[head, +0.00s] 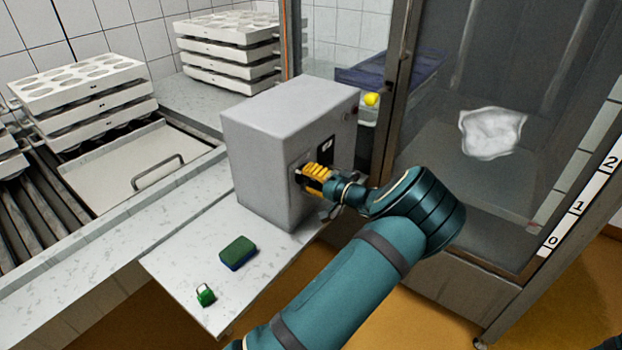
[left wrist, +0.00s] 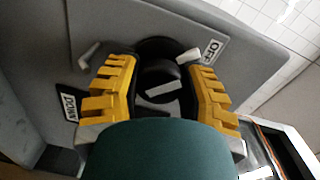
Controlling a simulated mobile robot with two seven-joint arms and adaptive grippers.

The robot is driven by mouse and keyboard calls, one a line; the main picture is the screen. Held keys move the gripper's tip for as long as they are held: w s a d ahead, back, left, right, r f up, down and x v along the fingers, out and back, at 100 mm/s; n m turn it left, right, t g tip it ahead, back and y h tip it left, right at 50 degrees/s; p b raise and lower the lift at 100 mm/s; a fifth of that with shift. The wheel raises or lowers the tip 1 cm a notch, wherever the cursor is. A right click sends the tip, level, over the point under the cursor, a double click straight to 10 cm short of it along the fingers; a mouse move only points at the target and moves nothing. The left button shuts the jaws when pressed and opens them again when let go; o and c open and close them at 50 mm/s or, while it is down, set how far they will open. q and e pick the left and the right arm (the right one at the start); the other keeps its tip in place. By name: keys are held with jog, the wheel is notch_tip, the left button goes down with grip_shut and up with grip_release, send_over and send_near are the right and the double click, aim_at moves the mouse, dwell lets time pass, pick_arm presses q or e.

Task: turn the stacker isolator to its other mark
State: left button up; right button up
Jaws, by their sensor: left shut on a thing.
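The stacker isolator is a black round knob (left wrist: 160,75) with a white bar on its face, on the front of a grey box (head: 265,140). An OFF label (left wrist: 212,51) is at its upper right in the left wrist view, and a DOWN label (left wrist: 69,106) at its lower left. Which mark the white bar points to is hard to tell. My left gripper (head: 308,178) has yellow fingers on both sides of the knob and is shut on it. In the head view the gripper hides the knob. My right gripper is not in view.
A green-and-blue sponge (head: 238,252) and a green padlock (head: 205,295) lie on the bench in front of the box. Stacked white moulds (head: 85,90) stand behind left. A glass-fronted cabinet (head: 480,200) closes off the right side. The bench's front edge is clear.

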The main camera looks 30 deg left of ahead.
pick_arm(q)
jog(key=o, duration=1.2)
jog(key=shift+s, duration=0.1)
